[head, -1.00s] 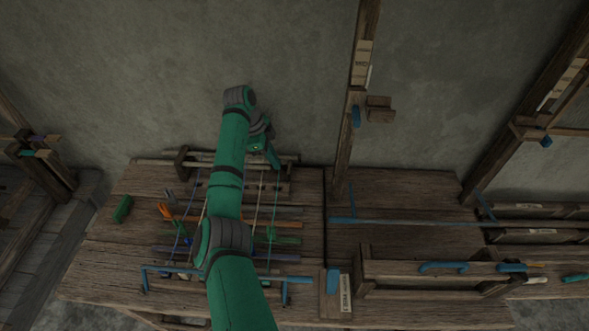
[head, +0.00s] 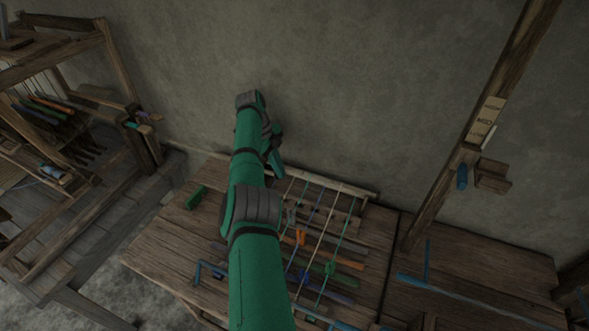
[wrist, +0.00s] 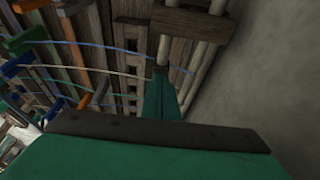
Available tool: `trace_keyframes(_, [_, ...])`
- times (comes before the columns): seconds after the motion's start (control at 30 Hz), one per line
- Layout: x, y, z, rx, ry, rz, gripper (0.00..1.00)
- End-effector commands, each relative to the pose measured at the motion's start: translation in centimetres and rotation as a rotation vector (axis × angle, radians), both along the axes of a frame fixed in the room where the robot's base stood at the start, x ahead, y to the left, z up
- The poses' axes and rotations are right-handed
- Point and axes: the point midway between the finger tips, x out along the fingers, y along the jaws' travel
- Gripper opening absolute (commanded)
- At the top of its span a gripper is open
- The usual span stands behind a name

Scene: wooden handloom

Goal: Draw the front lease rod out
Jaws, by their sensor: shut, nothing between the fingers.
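My arm reaches across the workbench (head: 165,245) in the head view. My gripper (head: 277,168) is shut and empty, over the back left of the bench near the wall. In the wrist view its green fingers (wrist: 164,92) are together, their tips close to a dark wooden block. Blue, cream and green cords (head: 327,226) run over several coloured bars, one of them orange (head: 349,262). The cords and bars also show at the left of the wrist view. I cannot tell which bar is the front lease rod. My arm hides part of the bars.
A wooden loom frame (head: 107,60) stands at the left. A green block (head: 196,197) lies on the bench's left part. A blue bracket (head: 207,268) is near the front edge. A wooden post (head: 440,200) with a blue fitting rises at the right. A plain wall is behind.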

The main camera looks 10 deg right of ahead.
Motion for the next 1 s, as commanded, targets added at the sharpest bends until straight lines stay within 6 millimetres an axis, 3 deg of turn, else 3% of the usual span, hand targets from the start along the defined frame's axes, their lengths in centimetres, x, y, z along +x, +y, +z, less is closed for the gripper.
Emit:
trace_keyframes(0.23, [0.1, 1.5, 0.1, -0.001, -0.002, 0.004, 0.0])
trace_keyframes(0.7, [0.2, 2.1, 0.1, 0.004, -0.004, 0.011, 0.0])
trace_keyframes(1.0, [-0.6, 0.4, 0.0, 0.0, -0.004, 0.009, 0.0])
